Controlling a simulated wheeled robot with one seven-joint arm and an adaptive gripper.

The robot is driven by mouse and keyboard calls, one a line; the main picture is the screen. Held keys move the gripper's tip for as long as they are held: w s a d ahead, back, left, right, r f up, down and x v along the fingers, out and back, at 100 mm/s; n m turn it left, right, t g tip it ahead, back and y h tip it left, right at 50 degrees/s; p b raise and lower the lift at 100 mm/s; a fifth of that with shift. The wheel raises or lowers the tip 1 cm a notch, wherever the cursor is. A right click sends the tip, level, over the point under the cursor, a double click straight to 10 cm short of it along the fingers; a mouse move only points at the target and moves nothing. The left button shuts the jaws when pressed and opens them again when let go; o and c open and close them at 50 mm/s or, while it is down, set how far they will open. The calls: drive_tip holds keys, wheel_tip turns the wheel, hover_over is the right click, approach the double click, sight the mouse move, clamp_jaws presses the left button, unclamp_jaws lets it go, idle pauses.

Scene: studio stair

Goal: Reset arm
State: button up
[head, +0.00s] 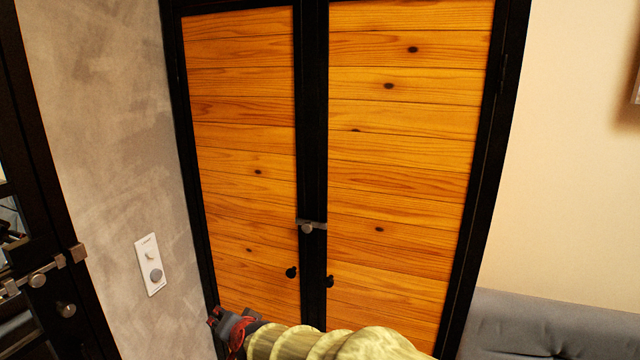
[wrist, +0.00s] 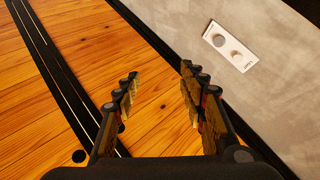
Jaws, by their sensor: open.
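My gripper (head: 230,325) shows at the bottom of the head view, at the end of my yellowish arm, in front of the lower left part of a wooden double door. In the wrist view my gripper (wrist: 157,85) has its two fingers apart with nothing between them. The left door panel (head: 245,190) and right door panel (head: 400,170) are orange wood in black frames, and both look closed. The gripper appears apart from the door and the wall.
A metal latch (head: 312,226) and dark knobs (head: 292,272) sit near the doors' meeting edge. A white wall plate (head: 150,264) is on the grey wall at left. A black-framed door (head: 45,220) stands far left. A grey sofa (head: 550,325) is at lower right.

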drive_tip(key=s+d+n+g+h, duration=0.3)
drive_tip(key=s+d, duration=1.1)
drive_tip(key=d, duration=0.3)
drive_tip(key=s+d+n+g+h, duration=0.2)
drive_tip(key=s+d+g, duration=0.1)
drive_tip(key=s+d, duration=1.3)
drive_tip(key=d+r+m+t+h, duration=0.1)
drive_tip(key=d+r+t, duration=0.1)
drive_tip(key=d+r, duration=0.2)
drive_tip(key=d, duration=0.3)
drive_tip(key=shift+w+d+r+m+p, duration=0.2)
drive_tip(key=shift+w+d+m+p, duration=0.1)
drive_tip(key=shift+m, duration=0.1)
